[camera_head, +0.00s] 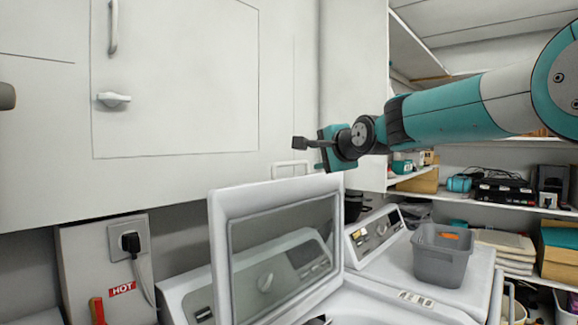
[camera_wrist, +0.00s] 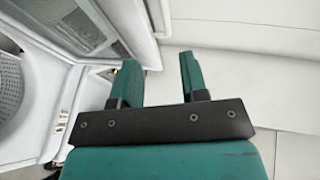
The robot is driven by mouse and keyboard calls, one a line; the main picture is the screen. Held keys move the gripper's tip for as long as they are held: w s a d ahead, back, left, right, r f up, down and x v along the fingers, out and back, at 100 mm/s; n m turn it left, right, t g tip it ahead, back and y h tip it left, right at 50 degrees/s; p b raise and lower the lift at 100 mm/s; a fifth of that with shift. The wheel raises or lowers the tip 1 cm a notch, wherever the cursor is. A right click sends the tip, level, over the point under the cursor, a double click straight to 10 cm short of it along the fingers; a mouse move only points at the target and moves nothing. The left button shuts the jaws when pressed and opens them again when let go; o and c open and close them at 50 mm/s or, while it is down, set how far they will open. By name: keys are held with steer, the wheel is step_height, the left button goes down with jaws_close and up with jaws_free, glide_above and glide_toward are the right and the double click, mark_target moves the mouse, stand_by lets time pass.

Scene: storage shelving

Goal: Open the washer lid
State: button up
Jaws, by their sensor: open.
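The washer lid (camera_head: 218,235) stands raised, tilted up from the washer (camera_head: 365,300) at the bottom of the head view. It is a white frame around a see-through window, and the control panel behind shows through the window. My gripper (camera_head: 305,143) is above the lid's upper right corner, apart from it, with nothing held. In the wrist view my gripper (camera_wrist: 158,65) has its two teal fingers spread with a gap between them. The lid (camera_wrist: 88,25) also shows at upper left there, and part of the perforated drum (camera_wrist: 9,88) at the left edge.
A second machine (camera_head: 385,255) stands to the right with a grey bin (camera_head: 441,262) on top. White cabinets (camera_head: 175,80) fill the wall behind the lid. Shelves with boxes (camera_head: 420,181) are at right. A power outlet (camera_head: 130,243) with a plugged cord is at left.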

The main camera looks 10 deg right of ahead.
mark_target(291, 164)
steer(key=p+x, duration=0.3)
steer(key=x, duration=0.2)
steer(key=p+x, duration=0.3)
steer(key=x, duration=0.2)
steer(key=r+p+x, duration=0.1)
steer(key=p+x, duration=0.1)
steer(key=x, duration=0.4)
steer(key=shift+w+p, duration=0.2)
steer(key=shift+p, duration=0.2)
steer(key=shift+w+a+f, duration=0.15)
steer(key=shift+w+f, duration=0.15)
steer(key=shift+w, duration=0.25)
steer(key=shift+c, duration=0.2)
jaws_close()
